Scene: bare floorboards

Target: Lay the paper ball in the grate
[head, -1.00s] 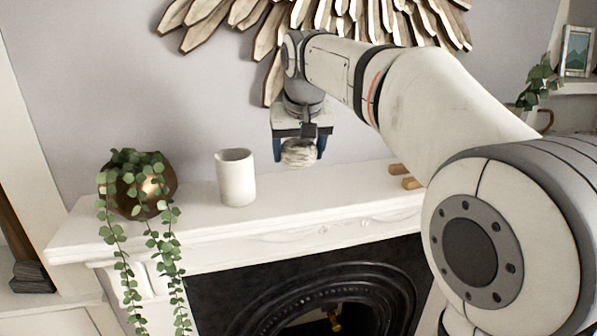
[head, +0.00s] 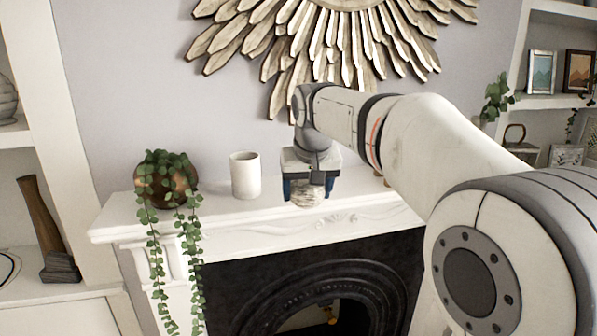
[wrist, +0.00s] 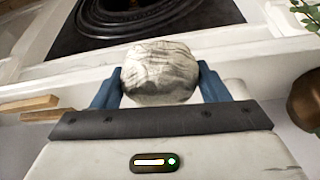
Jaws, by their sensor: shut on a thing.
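The paper ball (wrist: 160,74) is a crumpled off-white ball between the two blue fingers of my gripper (wrist: 158,86) in the wrist view. In the head view my gripper (head: 308,190) is shut on the paper ball (head: 308,196), in front of the white mantelpiece, about level with its shelf. The black fireplace (head: 235,283) is below, with an arched opening; its inside shows only in part, with a small gold-coloured thing (head: 332,316) low down. I cannot make out the grate clearly. The fireplace surround also shows at the top of the wrist view (wrist: 70,32).
The mantel shelf (head: 215,213) carries a trailing plant in a copper pot (head: 165,187), a white cup (head: 245,176) and wooden pieces (wrist: 40,108) partly behind my arm. A sunburst ornament (head: 300,50) hangs above. Shelves with frames (head: 541,72) stand at the right.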

